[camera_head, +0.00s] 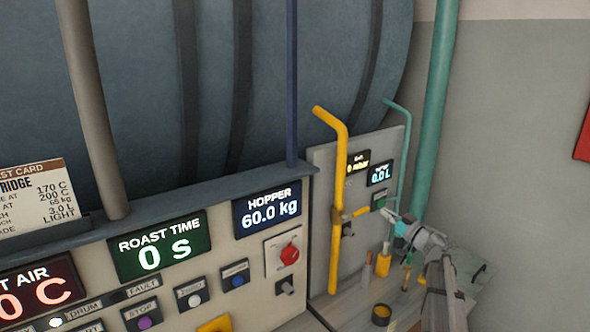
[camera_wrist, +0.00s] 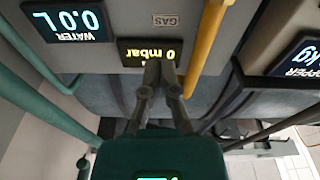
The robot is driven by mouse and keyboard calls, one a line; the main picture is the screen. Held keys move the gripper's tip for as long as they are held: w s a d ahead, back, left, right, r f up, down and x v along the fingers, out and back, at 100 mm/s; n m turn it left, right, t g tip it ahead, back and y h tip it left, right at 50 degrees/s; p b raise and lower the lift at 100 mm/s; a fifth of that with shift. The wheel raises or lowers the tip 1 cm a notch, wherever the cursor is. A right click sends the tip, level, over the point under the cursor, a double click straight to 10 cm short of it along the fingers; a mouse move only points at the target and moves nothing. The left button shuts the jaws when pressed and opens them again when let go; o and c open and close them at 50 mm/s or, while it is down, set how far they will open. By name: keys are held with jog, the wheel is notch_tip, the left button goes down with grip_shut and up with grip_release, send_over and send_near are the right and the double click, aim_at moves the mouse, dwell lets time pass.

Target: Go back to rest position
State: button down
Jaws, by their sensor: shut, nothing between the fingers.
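My gripper (camera_head: 393,215) is at the lower right of the head view, in front of the grey gas and water panel (camera_head: 321,160). In the wrist view my gripper (camera_wrist: 160,70) has its two fingers together and empty. Its tips are near the lit "0 mbar" gas display (camera_wrist: 150,52); I cannot tell whether they touch anything. The wrist view shows the panel upside down.
A yellow pipe (camera_head: 338,190) runs down the panel, left of my gripper. A thick green pipe (camera_head: 436,100) stands at the right by the wall. A shelf below holds a yellow bottle (camera_head: 383,263) and a dark round tin (camera_head: 381,314). The control console (camera_head: 255,255) is at the left.

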jog(key=s+a+f+m+g+h+b, duration=0.2)
jog(key=s+a+f+m+g+h, duration=0.15)
jog(key=s+f+m+h, duration=0.35)
jog(key=s+a+f+m+g+h+b, duration=0.2)
jog(key=f+m+g+h, duration=0.25)
jog(key=f+h, duration=0.5)
jog(key=s+a+f+n+g+y, duration=0.2)
jog(key=s+a+f+g+y, duration=0.1)
jog(key=s+a, duration=0.4)
jog(key=s+a+f+n+g+y+b, duration=0.1)
jog(key=s+a+f+n+g+y, duration=0.1)
jog(key=s+a+f+g, duration=0.4)
jog(key=s+a+f+y, duration=0.1)
jog(key=s+a, duration=0.1)
jog(key=s, duration=0.3)
jog(key=shift+s+a, duration=0.15)
jog(key=shift+s, duration=0.1)
